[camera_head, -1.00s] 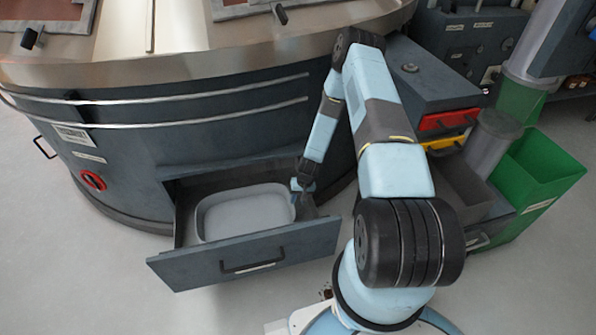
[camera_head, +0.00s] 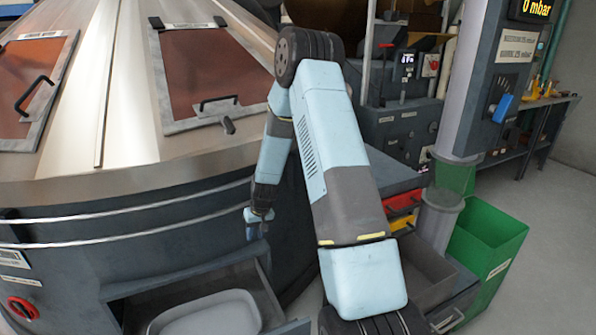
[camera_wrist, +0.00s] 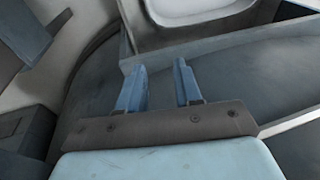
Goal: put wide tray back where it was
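The wide tray (camera_head: 208,315), pale grey with rounded corners, lies in the open drawer at the bottom of the head view, cut off by the lower edge. Its pale rim and part of its inside (camera_wrist: 195,14) also show at the top of the wrist view. The drawer (camera_head: 272,292) is pulled out of the big dark rounded machine. My gripper (camera_head: 254,232) is above and behind the tray, near the machine's front wall and apart from the tray. In the wrist view my gripper (camera_wrist: 159,72) has its two blue fingers spread with nothing between them.
The dark machine body (camera_head: 150,245) with metal rails stands close behind my gripper. To the right are a cabinet with red (camera_head: 402,200) and yellow drawer fronts, a grey pillar and a green bin (camera_head: 490,245). Open floor (camera_head: 550,240) lies at the right.

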